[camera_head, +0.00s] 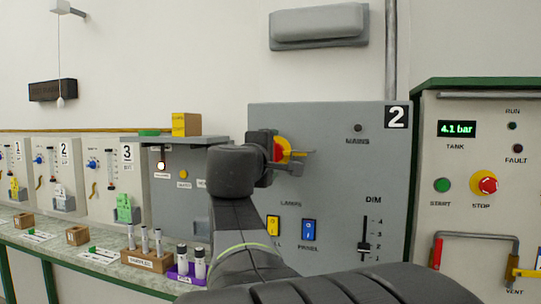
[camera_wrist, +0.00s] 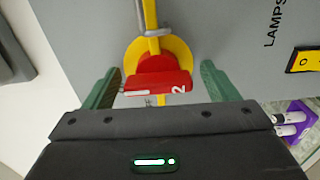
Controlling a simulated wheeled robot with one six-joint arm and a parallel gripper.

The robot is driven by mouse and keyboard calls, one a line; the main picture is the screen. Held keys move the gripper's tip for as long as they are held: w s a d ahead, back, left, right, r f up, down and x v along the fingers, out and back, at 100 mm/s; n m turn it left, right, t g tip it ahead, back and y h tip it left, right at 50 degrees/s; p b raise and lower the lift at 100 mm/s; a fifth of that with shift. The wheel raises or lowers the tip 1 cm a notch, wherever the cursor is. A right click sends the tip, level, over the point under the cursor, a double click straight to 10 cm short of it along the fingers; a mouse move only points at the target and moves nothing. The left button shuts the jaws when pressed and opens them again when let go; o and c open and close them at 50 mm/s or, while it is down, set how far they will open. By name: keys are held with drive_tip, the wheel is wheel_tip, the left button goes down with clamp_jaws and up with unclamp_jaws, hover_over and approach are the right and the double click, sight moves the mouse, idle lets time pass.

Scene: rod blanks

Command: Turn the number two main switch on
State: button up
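The number two main switch is a red handle (camera_wrist: 157,84) marked 2 on a round yellow plate (camera_wrist: 130,60). In the head view the switch (camera_head: 282,150) is on a grey panel (camera_head: 330,180) labelled 2, partly hidden by my wrist. A yellow bar (camera_wrist: 152,40) with a grey metal loop (camera_wrist: 150,31) lies over the plate beside the handle. My gripper (camera_wrist: 161,72) is open, its green fingers on either side of the red handle with visible gaps. The MAINS lamp (camera_head: 357,128) on the panel looks dark.
Below the switch are a yellow rocker (camera_head: 273,226), a blue rocker (camera_head: 308,230) and a DIM slider (camera_head: 364,247). A pump panel (camera_head: 478,150) with a red stop button stands at right. At left, a bench holds a wooden tube rack (camera_head: 150,260) and a purple rack (camera_head: 186,273).

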drive_tip(key=b+v, duration=0.1)
drive_tip(key=v, duration=1.3)
drive_tip(key=shift+r, duration=0.1)
drive_tip(key=shift+w, duration=0.15)
drive_tip(key=p+x, duration=0.1)
drive_tip(key=x, duration=1.2)
drive_tip(key=shift+w+d, duration=0.15)
drive_tip(key=shift+w, duration=0.2)
